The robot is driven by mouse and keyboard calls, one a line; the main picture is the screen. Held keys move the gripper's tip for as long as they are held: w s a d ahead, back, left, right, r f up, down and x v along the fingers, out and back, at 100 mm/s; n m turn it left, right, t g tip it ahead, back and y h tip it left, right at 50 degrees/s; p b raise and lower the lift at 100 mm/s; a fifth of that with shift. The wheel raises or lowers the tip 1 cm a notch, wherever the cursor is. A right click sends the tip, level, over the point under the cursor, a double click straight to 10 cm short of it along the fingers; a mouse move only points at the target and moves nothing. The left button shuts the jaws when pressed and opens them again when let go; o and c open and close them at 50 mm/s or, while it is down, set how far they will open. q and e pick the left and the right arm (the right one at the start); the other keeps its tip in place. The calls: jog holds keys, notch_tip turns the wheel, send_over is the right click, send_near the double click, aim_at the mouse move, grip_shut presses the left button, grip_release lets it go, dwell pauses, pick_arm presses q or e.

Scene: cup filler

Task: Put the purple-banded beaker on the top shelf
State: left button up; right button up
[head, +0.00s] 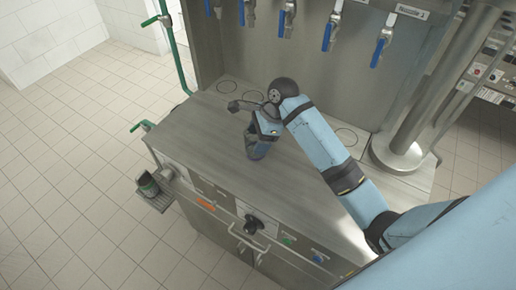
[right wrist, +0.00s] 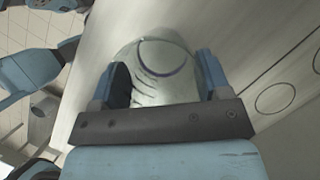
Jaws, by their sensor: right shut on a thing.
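My right gripper (head: 258,148) is low over the steel counter, pointing down. In the right wrist view its two blue fingers (right wrist: 160,85) stand on either side of a pale, see-through beaker (right wrist: 160,65) and are shut on it. A dark purple-blue curved line shows on the beaker, along with small dark marks. In the head view the beaker is mostly hidden by the gripper, and I cannot tell whether it touches the counter. My left gripper is not in view. I cannot make out for certain which surface is the top shelf.
The steel counter (head: 210,125) is mostly clear, with circles marked near its back. Several blue-handled taps (head: 330,35) hang above it. A thick steel column (head: 440,90) stands at right, before a rack (head: 490,85) of small items.

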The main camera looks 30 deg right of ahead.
jog(key=shift+f, duration=2.8)
jog(key=shift+f, duration=0.1)
jog(key=o, duration=0.9)
